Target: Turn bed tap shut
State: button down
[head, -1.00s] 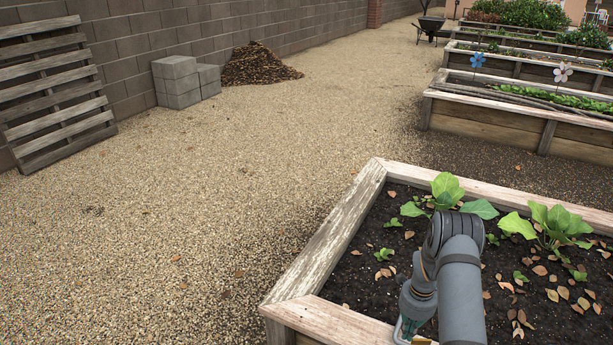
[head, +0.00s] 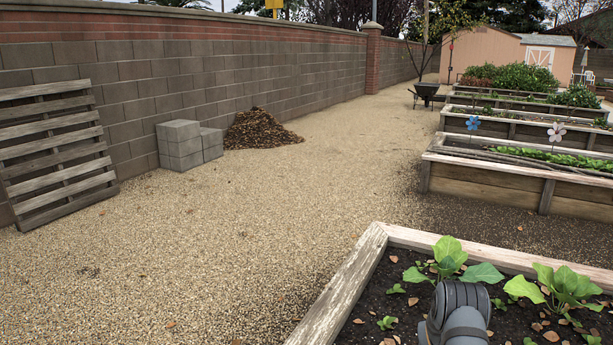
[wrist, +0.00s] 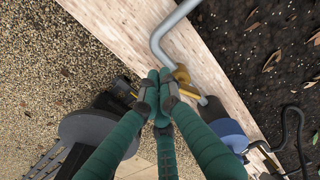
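In the wrist view a grey bent pipe (wrist: 157,42) runs over the wooden bed rim and ends at a brass-coloured tap (wrist: 182,75). My gripper (wrist: 160,90) has dark green fingers with grey tips; the tips are drawn together just left of the tap, right up close to it. Yellow parts show on both sides of the fingertips. The fingers cover part of the tap, so I cannot tell whether the tips touch it or how its handle is turned. In the head view only my arm shows; the gripper and tap are out of sight.
The near raised bed (head: 337,296) holds soil, leafy plants (head: 450,258) and dry leaves. Gravel lies open to the left. A pallet (head: 55,150), grey blocks (head: 185,145) and a mulch heap (head: 258,130) stand by the wall. A black hose (wrist: 299,125) lies right in the wrist view.

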jog(key=shift+d, duration=0.6)
jog(key=shift+w+d+b, duration=0.2)
jog(key=shift+w+b, duration=0.2)
jog(key=shift+b, duration=0.5)
jog(key=shift+w+a, duration=0.1)
jog(key=shift+a, duration=0.2)
notch_tip(320, 180, up, 6)
jog(key=p, duration=0.3)
jog(key=shift+a, duration=0.25)
